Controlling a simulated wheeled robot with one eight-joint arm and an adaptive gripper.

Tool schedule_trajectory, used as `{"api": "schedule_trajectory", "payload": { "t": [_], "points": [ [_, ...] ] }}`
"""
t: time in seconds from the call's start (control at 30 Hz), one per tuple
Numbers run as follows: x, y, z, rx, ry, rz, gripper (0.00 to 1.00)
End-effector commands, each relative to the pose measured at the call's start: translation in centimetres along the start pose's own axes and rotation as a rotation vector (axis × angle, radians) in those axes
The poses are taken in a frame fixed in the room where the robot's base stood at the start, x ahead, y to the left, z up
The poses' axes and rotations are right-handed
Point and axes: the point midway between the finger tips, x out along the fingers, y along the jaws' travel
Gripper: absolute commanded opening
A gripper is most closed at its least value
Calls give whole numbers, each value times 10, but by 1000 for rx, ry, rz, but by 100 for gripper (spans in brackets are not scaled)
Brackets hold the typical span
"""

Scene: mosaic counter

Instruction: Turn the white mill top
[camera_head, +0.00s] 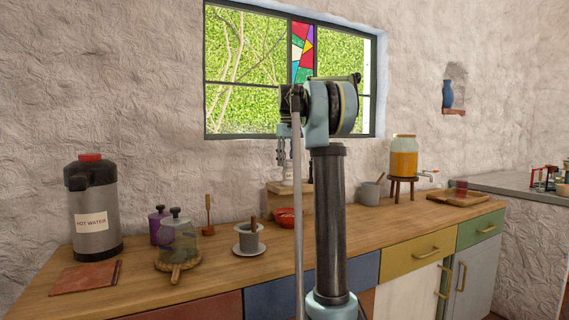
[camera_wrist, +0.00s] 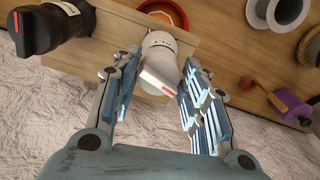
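The white mill (camera_wrist: 158,47) stands on a wooden stand (camera_wrist: 191,38) in the wrist view. Its white top (camera_wrist: 160,80) bears a small red mark and points toward my gripper. My gripper (camera_wrist: 155,72) is open, with one blue finger on each side of the mill top. Gaps show on both sides, so neither finger clearly touches it. In the head view my gripper (camera_head: 289,160) hangs fingers down over the stand (camera_head: 284,188); the white mill is hard to make out there, and my arm hides part of the area.
A black mill (camera_wrist: 48,28) stands close beside the white one on the stand. A red bowl (camera_head: 285,217) sits in front of the stand. A grey cup on a saucer (camera_head: 248,240), a purple jar (camera_head: 158,226) and a hot-water flask (camera_head: 92,210) are to the left.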

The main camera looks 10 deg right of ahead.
Motion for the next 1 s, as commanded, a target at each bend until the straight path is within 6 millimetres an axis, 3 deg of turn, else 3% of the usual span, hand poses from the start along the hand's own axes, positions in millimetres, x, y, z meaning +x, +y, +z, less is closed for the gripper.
{"api": "schedule_trajectory", "payload": {
  "t": [0.1, 0.33, 0.7, 1.0],
  "points": [
    [0, 0, 0, 0, 0, 0, 13],
    [0, 0, 0, 32, 0, 0, 13],
    [0, 0, 0, 279, 0, 0, 13],
    [0, 0, 0, 311, 0, 0, 13]
  ]
}}
